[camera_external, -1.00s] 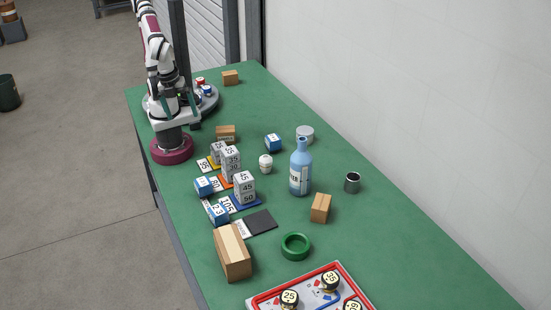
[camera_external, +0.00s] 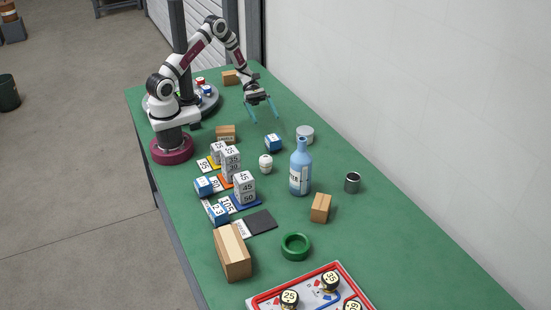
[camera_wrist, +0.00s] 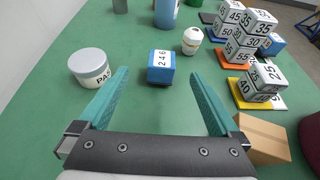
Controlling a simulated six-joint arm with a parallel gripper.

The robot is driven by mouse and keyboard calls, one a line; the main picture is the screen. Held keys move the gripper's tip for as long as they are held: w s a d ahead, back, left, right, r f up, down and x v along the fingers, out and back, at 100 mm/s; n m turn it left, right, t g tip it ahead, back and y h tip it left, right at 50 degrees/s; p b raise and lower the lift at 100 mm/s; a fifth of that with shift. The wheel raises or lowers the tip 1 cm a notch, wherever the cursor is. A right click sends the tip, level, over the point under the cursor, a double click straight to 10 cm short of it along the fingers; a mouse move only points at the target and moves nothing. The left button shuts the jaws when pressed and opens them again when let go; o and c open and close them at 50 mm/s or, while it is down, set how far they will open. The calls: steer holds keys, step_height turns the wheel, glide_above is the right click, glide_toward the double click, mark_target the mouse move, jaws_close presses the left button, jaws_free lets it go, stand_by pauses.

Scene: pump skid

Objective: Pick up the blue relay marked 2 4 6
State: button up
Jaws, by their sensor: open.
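The blue relay with a white top marked 2 4 6 (camera_wrist: 161,68) sits on the green table, ahead of and between my fingertips in the wrist view. In the external view the same relay (camera_external: 273,142) stands alone near the middle of the table. My gripper (camera_external: 262,111) is above the table, behind and slightly left of the relay there, with its teal fingers pointing down. In the wrist view my gripper (camera_wrist: 163,85) is open and empty, its two fingers wide apart. It is not touching the relay.
A white-and-grey tin (camera_wrist: 90,66) stands left of the relay in the wrist view. A small white jar (camera_wrist: 192,40) and a blue bottle (camera_external: 301,168) are beyond it. Stacked numbered blocks (camera_wrist: 250,50) and a cardboard box (camera_wrist: 262,137) lie to the right. Bare table surrounds the relay.

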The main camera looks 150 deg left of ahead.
mark_target(276, 144)
steer(key=x, duration=1.3)
steer(key=shift+w+d+f, duration=0.2)
steer(key=shift+f, duration=0.35)
jaws_close()
